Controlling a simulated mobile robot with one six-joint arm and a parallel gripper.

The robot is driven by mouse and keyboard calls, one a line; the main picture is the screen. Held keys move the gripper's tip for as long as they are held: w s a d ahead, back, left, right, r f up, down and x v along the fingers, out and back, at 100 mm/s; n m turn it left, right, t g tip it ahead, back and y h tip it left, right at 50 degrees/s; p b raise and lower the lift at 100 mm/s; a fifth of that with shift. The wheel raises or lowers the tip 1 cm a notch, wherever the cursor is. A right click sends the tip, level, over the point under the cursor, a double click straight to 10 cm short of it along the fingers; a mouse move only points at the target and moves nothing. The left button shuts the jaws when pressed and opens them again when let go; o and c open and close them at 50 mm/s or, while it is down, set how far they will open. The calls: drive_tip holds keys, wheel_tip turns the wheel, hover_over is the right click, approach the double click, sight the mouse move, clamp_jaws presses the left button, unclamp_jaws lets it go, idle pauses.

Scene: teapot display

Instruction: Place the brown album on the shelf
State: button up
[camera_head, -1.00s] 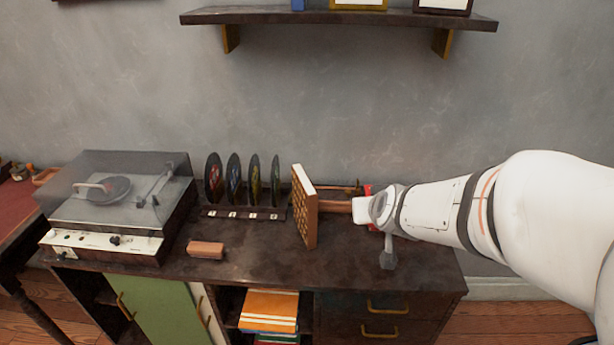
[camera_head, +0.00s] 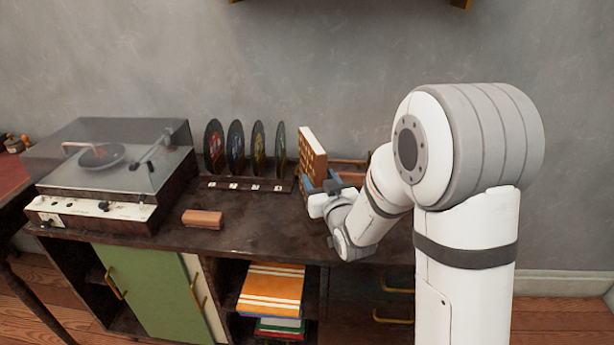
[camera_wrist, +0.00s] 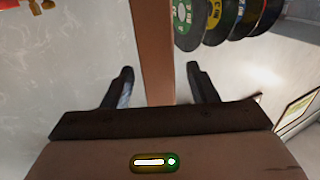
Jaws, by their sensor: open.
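The brown album (camera_head: 313,150), with a pale edge and a grid-like cover, stands upright on the cabinet top, right of the records. In the wrist view a plain brown edge, likely this album (camera_wrist: 154,40), runs between my fingers. My gripper (camera_head: 323,195) is at the album's lower near side, partly hiding it. In the wrist view my gripper (camera_wrist: 160,70) is open, one finger on each side of the brown edge, with gaps showing.
Several records (camera_head: 235,148) stand in a rack left of the album. A turntable (camera_head: 110,165) fills the cabinet's left end. A small brown block (camera_head: 202,219) lies in front. An orange striped stack (camera_head: 271,288) sits in the open compartment below.

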drive_tip(key=x, duration=0.4)
drive_tip(key=shift+w+a, duration=0.1)
drive_tip(key=shift+w, duration=0.25)
drive_tip(key=shift+r, duration=0.15)
clamp_jaws()
